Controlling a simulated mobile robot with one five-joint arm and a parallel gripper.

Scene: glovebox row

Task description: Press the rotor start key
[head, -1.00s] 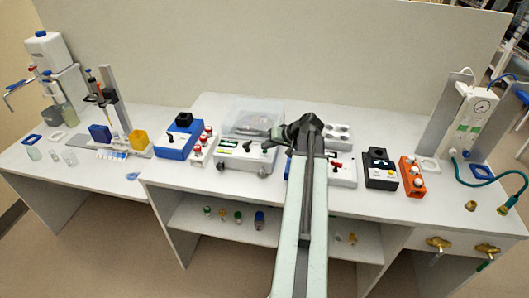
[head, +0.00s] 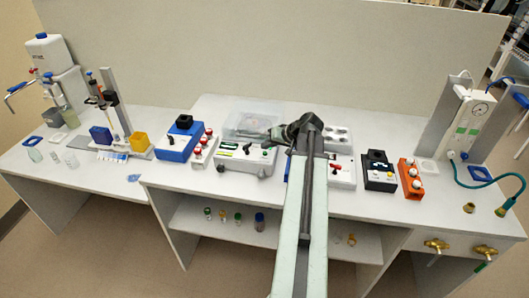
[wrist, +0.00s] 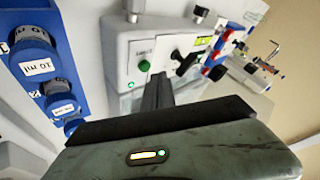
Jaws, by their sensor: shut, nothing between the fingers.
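A white box-shaped device (head: 245,158) with a clear lid (head: 250,122) stands mid-bench in the head view. In the wrist view, its pale front (wrist: 125,45) carries a round green key (wrist: 144,66) under a small label I cannot read clearly. A black lever (wrist: 187,63) sits to the right of the key. My gripper (wrist: 158,80) is shut and empty. In the wrist view its fingertips lie just below and right of the green key. I cannot tell whether they touch the front. In the head view, my gripper (head: 272,138) is over the device's right end.
A blue rack with 10 ml-labelled caps (wrist: 38,60) is close at left in the wrist view. In the head view, a blue device (head: 180,140) and red-capped vials (head: 203,147) stand left, and a black device (head: 379,172) and orange rack (head: 410,178) right.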

